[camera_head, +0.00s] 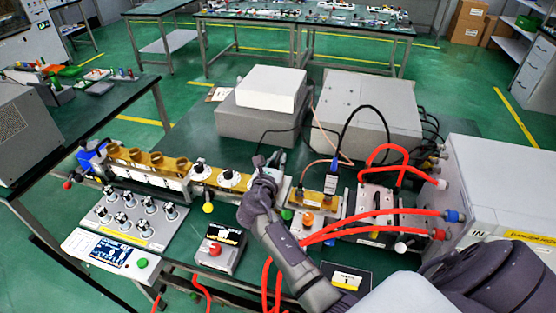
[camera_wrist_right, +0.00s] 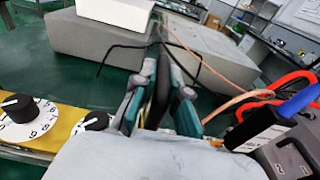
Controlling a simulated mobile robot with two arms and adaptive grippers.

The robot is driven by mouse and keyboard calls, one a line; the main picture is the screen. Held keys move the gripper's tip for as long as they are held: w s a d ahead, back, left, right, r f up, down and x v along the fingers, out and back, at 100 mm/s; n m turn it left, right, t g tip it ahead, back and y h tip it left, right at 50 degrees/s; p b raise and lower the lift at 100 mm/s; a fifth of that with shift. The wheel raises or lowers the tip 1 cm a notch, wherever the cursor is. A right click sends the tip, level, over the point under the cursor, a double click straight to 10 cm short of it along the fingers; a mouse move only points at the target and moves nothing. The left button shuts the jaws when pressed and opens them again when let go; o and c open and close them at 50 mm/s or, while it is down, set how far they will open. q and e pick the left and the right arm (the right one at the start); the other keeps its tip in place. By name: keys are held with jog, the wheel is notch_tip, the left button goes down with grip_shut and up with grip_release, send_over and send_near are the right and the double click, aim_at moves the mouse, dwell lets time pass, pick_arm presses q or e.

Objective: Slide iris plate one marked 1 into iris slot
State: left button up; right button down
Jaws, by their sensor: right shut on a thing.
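My right gripper (camera_head: 264,168) is over the gold-and-white waveguide bench, right of its white dials. In the right wrist view, the gripper (camera_wrist_right: 158,100) is shut on a thin dark plate (camera_wrist_right: 160,88), held upright between the two fingers. I take this to be the iris plate; no number shows on it. The iris slot cannot be made out; my gripper and wrist cover that stretch of the bench. I cannot tell whether the plate's lower edge touches anything. My left gripper is not in view.
White dials (camera_head: 229,180) stand just left of my gripper. A gold block (camera_head: 318,198) with cables is to the right. Red hoses (camera_head: 385,215) run to a grey unit (camera_head: 490,185). Grey boxes (camera_head: 262,120) stand behind. A dark pad (camera_head: 347,277) with a yellow label lies in front.

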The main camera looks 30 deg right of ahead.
jog(key=shift+r+p, duration=0.15)
jog(key=shift+p, duration=0.5)
dwell(0.8)
jog(key=shift+f+b, duration=3.35)
jog(key=shift+f, duration=1.4)
jog(key=c, duration=1.1)
grip_release()
jog(key=shift+s+a+f, duration=0.1)
jog(key=shift+s, duration=0.05)
jog(key=v, duration=1.1)
jog(key=shift+s+a, duration=0.25)
jog(key=shift+s, duration=0.05)
